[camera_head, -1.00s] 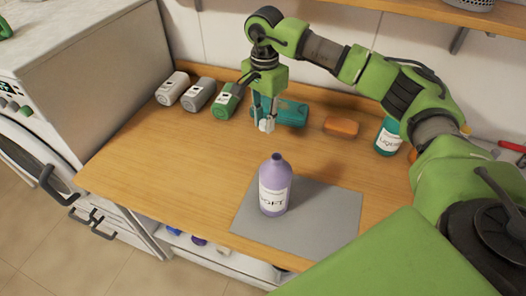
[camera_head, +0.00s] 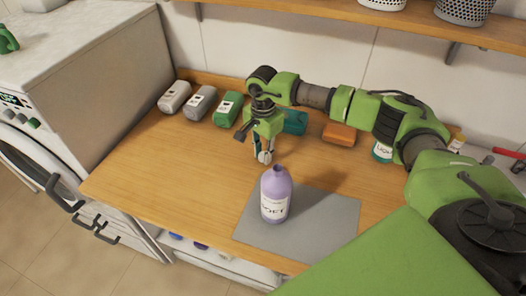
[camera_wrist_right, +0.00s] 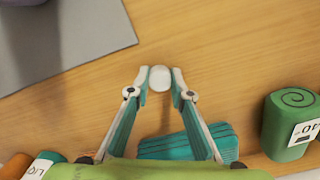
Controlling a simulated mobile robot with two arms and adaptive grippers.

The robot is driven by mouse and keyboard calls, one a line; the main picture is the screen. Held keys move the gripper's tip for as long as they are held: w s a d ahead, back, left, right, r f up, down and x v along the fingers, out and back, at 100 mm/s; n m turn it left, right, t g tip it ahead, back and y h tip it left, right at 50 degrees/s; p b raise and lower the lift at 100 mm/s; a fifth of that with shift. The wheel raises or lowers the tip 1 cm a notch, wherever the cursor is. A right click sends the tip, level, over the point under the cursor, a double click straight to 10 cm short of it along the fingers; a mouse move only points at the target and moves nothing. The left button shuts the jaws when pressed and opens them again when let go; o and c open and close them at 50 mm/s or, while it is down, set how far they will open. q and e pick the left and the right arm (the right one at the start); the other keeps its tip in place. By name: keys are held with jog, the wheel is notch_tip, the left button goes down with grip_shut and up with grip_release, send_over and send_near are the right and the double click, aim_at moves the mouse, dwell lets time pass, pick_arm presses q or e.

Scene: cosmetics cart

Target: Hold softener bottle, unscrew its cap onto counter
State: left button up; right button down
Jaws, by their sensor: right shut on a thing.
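The softener bottle (camera_head: 275,197) is lilac with a white label and stands upright on a grey mat (camera_head: 325,228). Its neck is open, with no cap on it. My right gripper (camera_head: 264,154) is behind the bottle, pointing down, low over the wooden counter (camera_head: 150,170). It is shut on a small round white cap (camera_wrist_right: 160,78), which shows between the fingertips in the right wrist view. I cannot tell whether the cap touches the counter. My left gripper is in neither view.
Grey and green containers (camera_head: 226,110) lie along the back left. A teal item (camera_head: 294,121), an orange block (camera_head: 339,134) and a teal bottle (camera_head: 381,152) are along the back. A wooden shelf (camera_head: 350,14) hangs above. The counter's left part is clear.

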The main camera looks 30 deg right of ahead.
jog(key=shift+f, duration=0.1)
jog(key=shift+f, duration=0.15)
jog(key=c, duration=1.8)
grip_release()
